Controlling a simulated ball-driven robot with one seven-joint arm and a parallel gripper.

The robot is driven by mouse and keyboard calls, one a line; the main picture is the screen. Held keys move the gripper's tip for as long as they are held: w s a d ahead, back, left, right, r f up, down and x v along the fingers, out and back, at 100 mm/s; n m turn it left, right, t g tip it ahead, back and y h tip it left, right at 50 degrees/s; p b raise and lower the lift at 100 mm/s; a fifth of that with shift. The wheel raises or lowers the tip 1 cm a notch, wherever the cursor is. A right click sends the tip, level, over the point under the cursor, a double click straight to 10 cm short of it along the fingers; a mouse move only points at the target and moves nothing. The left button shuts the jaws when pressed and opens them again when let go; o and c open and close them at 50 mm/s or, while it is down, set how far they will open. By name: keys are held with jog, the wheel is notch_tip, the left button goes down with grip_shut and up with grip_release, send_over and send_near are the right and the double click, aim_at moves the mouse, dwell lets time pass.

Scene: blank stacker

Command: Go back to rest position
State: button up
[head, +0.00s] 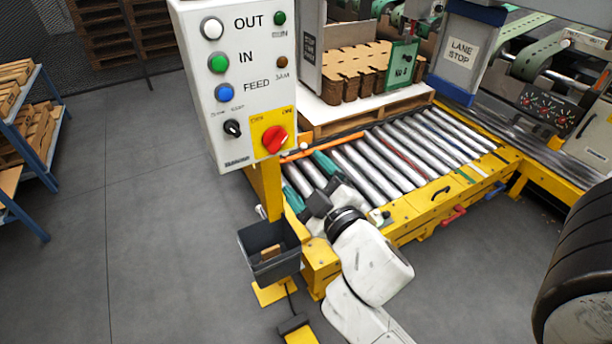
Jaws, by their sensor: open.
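My white arm reaches up from the bottom of the head view. Its end, my gripper (312,207), is a dark shape at the near left corner of the roller conveyor (400,158), beside the yellow post (268,190) of the control box. It is open, and I see nothing held in it. The fingertips are small and partly hidden, so I cannot tell whether they touch anything. The task names no other object.
The control box (232,135) with OUT, IN and FEED buttons and a red switch (274,139) stands above the gripper. A dark bin (262,268) hangs just left of my arm. Stacked brown blanks (350,62) lie behind the rollers. Grey floor (150,230) at left is clear.

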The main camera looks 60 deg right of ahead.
dwell(0.4)
jog(key=s+a+f+m+g+y+p, duration=0.2)
jog(key=s+a+f+g+y+p, duration=0.7)
jog(key=f, duration=0.7)
jog(key=s+a+g, duration=0.2)
jog(key=a+g, duration=0.2)
jog(key=g, duration=0.1)
jog(key=shift+s+y, duration=0.2)
jog(key=shift+y, duration=0.2)
